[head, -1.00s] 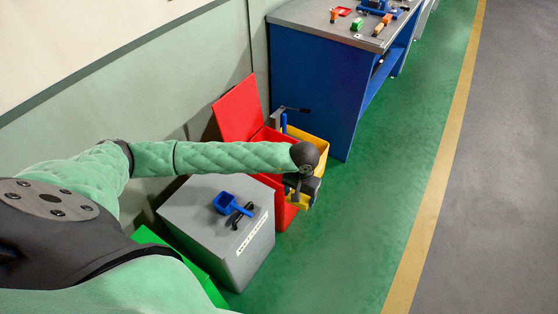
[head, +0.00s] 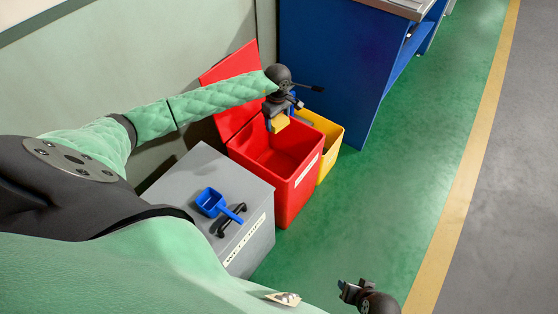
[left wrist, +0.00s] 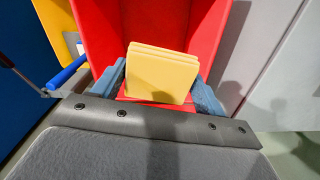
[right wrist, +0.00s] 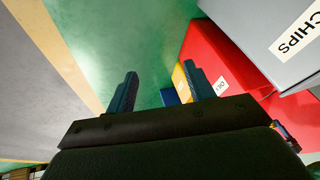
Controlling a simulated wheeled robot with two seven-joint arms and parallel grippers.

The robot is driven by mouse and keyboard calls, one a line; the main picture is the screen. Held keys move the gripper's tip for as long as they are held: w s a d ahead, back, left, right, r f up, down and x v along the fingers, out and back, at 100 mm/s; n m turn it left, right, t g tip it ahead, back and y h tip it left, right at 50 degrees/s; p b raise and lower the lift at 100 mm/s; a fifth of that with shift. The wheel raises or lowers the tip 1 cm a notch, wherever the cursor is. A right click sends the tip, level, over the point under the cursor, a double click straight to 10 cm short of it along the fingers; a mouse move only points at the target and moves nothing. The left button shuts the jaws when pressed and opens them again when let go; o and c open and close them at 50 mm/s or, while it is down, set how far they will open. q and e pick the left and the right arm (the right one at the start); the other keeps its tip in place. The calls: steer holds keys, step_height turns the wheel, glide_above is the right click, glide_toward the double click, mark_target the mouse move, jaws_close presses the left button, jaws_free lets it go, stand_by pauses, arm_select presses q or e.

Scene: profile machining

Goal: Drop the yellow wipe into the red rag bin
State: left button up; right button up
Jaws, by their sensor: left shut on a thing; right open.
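The red rag bin (head: 288,168) stands on the green floor with its lid raised against the wall. Its inside shows red, with no contents visible. My left gripper (head: 277,118) is above the back part of the bin's opening. It is shut on the folded yellow wipe (left wrist: 160,73), which also shows below the fingers in the head view (head: 278,123). In the left wrist view the red bin (left wrist: 205,32) lies behind the wipe. My right gripper (right wrist: 160,90) is open and empty, low at the front right in the head view (head: 348,288).
A grey chips bin (head: 225,175) with a blue scoop (head: 211,203) on its lid stands left of the red bin. A yellow bin (head: 328,140) stands right behind it. A blue workbench (head: 335,65) is beyond. The green floor to the right is clear.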

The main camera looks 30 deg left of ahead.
arm_select(q)
steer(key=a+f+n+b, duration=0.2)
steer(key=a+f+b, duration=0.1)
steer(key=f, duration=0.4)
steer(key=shift+w+f, duration=0.35)
steer(key=shift+w, duration=0.05)
arm_select(e)
step_height(320, 180, down, 7)
steer(key=a+t, duration=0.1)
steer(key=shift+w+a+y, duration=0.2)
steer(key=shift+a+y, duration=0.1)
steer(key=shift+r, duration=0.1)
arm_select(q)
steer(key=o, duration=1.1)
step_height(320, 180, up, 8)
steer(key=b, duration=0.1)
arm_select(e)
step_height(320, 180, down, 4)
steer(key=shift+r+t, duration=0.1)
steer(key=shift+t, duration=0.3)
